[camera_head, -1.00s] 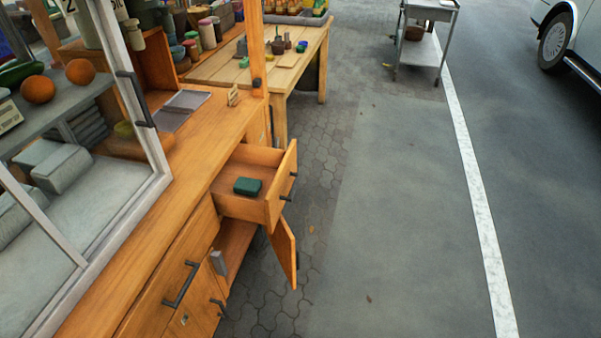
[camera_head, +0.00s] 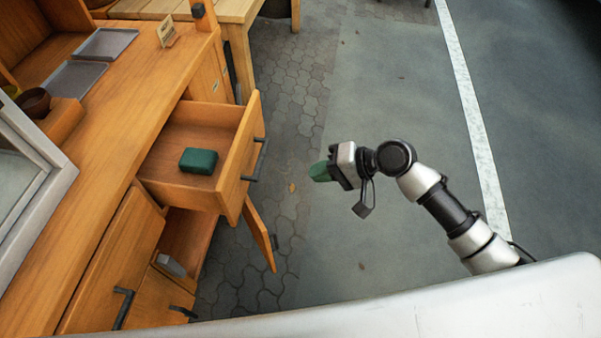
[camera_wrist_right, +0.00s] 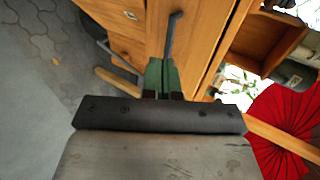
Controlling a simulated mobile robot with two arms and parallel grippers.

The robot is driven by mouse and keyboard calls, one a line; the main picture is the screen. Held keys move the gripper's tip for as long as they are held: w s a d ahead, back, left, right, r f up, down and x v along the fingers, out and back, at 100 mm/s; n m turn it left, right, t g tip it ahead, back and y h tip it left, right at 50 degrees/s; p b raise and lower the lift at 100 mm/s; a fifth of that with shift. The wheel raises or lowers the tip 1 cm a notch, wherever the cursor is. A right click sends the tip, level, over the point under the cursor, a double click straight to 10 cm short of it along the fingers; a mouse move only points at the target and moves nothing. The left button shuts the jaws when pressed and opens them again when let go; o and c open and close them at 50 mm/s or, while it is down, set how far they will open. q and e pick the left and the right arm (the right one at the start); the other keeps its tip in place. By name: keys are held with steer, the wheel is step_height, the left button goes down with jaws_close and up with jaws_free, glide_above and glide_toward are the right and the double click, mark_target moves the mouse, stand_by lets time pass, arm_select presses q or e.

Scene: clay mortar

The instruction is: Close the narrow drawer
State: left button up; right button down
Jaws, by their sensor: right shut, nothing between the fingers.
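The wooden drawer (camera_head: 241,160) under the counter is pulled well open to the right in the head view. It has a dark bar handle (camera_head: 258,160) on its front. A green box (camera_head: 198,161) lies inside it. My right gripper (camera_head: 320,172) is shut and empty, with green fingertips. It is to the right of the drawer front, apart from it and pointing left toward it. In the right wrist view the shut fingertips (camera_wrist_right: 160,72) show before a wooden front with a dark bar handle (camera_wrist_right: 171,36). My left gripper is not in view.
Below the drawer, a small cabinet door (camera_head: 260,235) stands open. More closed fronts with dark handles (camera_head: 123,308) are at the lower left. The counter top (camera_head: 105,120) holds grey trays (camera_head: 75,83). Paved ground (camera_head: 300,95) right of the drawer is clear.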

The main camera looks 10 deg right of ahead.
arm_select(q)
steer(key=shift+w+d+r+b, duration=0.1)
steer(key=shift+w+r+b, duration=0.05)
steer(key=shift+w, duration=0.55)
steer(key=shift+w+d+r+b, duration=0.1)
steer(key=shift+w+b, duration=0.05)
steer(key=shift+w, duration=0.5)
arm_select(e)
steer(key=a+r+x, duration=0.1)
steer(key=x, duration=1.1)
steer(key=shift+w+r, duration=0.25)
steer(key=shift+r, duration=0.05)
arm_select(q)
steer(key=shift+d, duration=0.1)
arm_select(e)
steer(key=shift+a, duration=0.15)
